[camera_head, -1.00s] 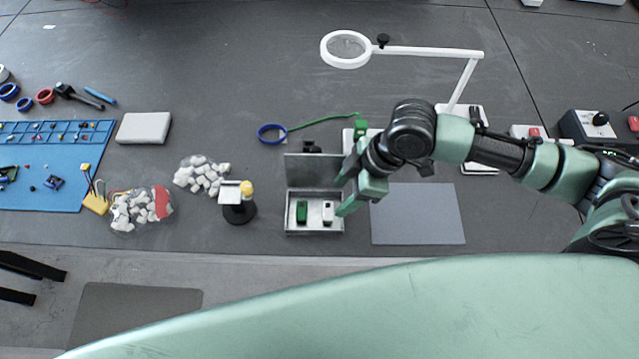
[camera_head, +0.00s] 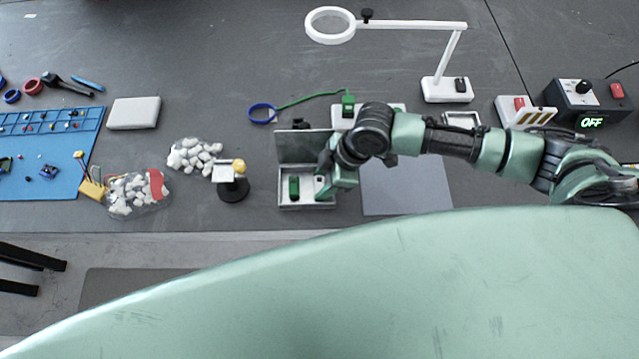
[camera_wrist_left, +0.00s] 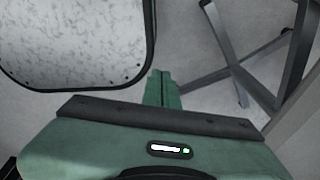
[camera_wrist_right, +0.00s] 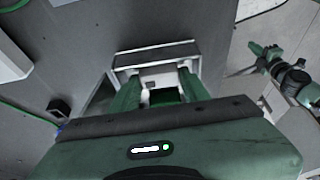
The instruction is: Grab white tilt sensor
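The white tilt sensor (camera_head: 319,181) stands in the right part of an open metal box (camera_head: 305,205), partly hidden by my right gripper. A green block (camera_head: 294,187) stands in the left part of the box. My right gripper (camera_head: 328,180) is at the box's right side. In the right wrist view, its fingers (camera_wrist_right: 160,88) are apart and reach toward the box (camera_wrist_right: 155,55); the white sensor (camera_wrist_right: 145,97) and green block (camera_wrist_right: 166,95) show between them. I cannot tell whether a finger touches the sensor. My left gripper (camera_wrist_left: 163,88) is shut and empty, away from the table.
The box's raised lid (camera_head: 300,146) stands behind it. A black stand with a yellow knob (camera_head: 238,167) is just left. A grey mat (camera_head: 405,188) lies right, under my arm.

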